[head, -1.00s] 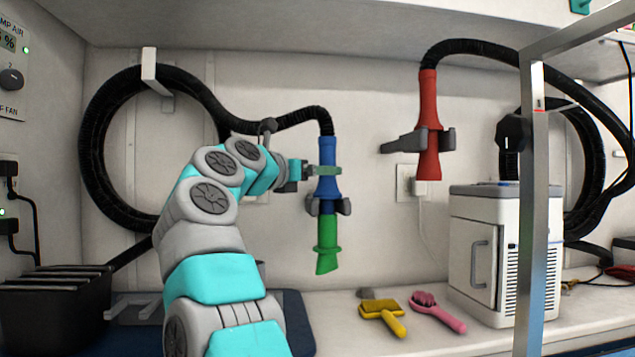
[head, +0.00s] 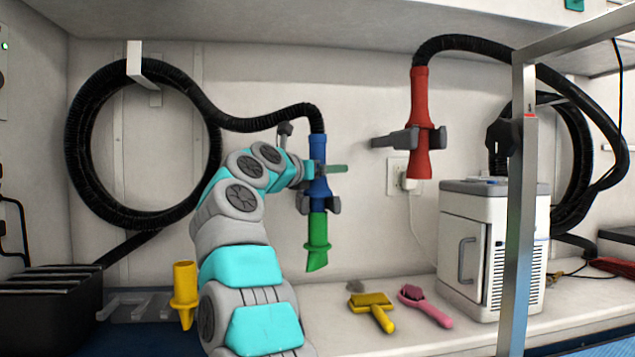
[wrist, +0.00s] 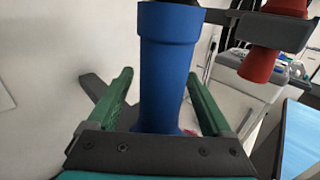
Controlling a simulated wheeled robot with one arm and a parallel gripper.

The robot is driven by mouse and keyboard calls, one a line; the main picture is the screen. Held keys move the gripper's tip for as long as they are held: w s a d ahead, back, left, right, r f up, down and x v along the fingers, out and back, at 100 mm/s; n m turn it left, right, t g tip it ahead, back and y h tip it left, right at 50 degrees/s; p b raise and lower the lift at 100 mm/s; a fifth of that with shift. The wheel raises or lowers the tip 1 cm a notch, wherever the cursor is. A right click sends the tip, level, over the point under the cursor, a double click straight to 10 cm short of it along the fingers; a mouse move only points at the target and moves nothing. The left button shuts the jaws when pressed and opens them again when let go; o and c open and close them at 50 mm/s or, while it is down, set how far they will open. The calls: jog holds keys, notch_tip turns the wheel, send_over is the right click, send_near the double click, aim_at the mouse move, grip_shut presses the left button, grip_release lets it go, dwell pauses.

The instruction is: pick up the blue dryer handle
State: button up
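The blue dryer handle (head: 317,147) hangs upright in a dark wall clip (head: 333,205), with a black hose at its top and a green nozzle (head: 317,232) at its lower end. My gripper (head: 325,168) is at the handle just above the clip. In the wrist view my gripper (wrist: 159,78) has its green fingers on either side of the blue handle (wrist: 166,75). A gap shows on the left; the right fingertip looks very near the handle. The fingers look open around it, not clamped.
A red dryer handle (head: 420,110) hangs in another clip to the right. A yellow nozzle (head: 184,285) is at the lower left. A yellow brush (head: 371,305), a pink brush (head: 424,305) and a white cabinet (head: 462,245) are on the counter. A metal post (head: 520,220) stands in front.

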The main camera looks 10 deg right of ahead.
grip_shut()
dwell(0.5)
jog(key=shift+s+r, duration=0.1)
jog(key=shift+r, duration=0.1)
